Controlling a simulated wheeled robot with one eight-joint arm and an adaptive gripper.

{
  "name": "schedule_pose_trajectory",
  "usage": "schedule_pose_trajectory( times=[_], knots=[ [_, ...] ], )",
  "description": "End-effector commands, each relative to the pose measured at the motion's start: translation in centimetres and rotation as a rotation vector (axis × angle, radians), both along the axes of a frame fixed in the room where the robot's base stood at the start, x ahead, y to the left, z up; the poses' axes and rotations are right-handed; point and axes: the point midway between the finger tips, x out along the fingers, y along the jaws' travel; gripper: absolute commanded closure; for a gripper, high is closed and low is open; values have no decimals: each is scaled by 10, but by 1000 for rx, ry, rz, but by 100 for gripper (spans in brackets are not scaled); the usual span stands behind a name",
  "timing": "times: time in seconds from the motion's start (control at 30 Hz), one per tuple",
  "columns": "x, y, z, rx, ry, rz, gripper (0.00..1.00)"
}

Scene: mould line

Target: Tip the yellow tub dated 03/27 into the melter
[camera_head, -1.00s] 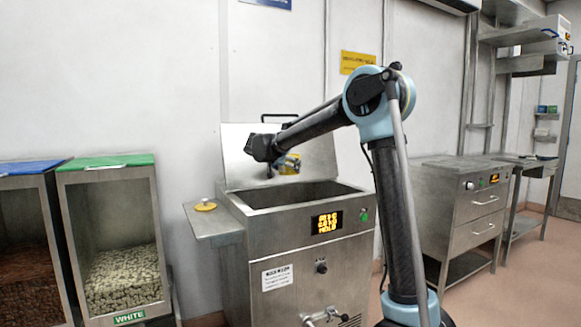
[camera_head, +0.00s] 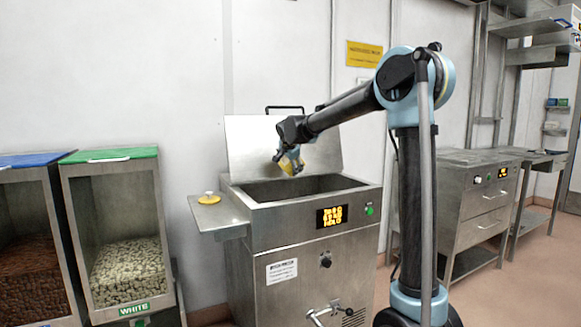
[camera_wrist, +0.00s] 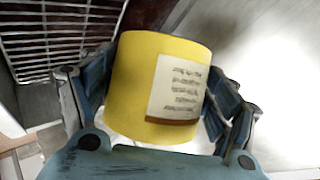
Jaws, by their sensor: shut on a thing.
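A yellow tub (camera_head: 291,163) is held by my gripper (camera_head: 287,157) above the open basin of the steel melter (camera_head: 290,253), and it looks tilted. In the wrist view the tub (camera_wrist: 135,85) sits between the two blue fingers of my gripper (camera_wrist: 155,100), which are shut around its sides. A white label with dark lines of text faces the camera; I cannot read a date on it. The tub's mouth and contents are hidden. The melter's lid (camera_head: 250,140) stands open against the wall.
A side shelf (camera_head: 218,222) on the melter's left carries a yellow lid with a pale knob (camera_head: 209,198). Bins with a green lid (camera_head: 112,155) and a blue lid (camera_head: 32,160) stand at left. A steel drawer cabinet (camera_head: 480,215) stands at right.

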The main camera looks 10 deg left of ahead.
Motion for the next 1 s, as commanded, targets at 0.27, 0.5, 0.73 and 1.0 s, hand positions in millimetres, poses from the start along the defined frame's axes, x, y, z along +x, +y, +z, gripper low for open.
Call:
schedule_pose_trajectory(
  times=[0.27, 0.5, 0.73, 1.0],
  knots=[
    [1, -5, 2, 222, 35, -3, 59],
    [2, -10, -1, 383, 59, -3, 59],
    [2, -14, -3, 523, 83, -1, 59],
    [3, -21, -4, 676, 108, -2, 59]
  ],
)
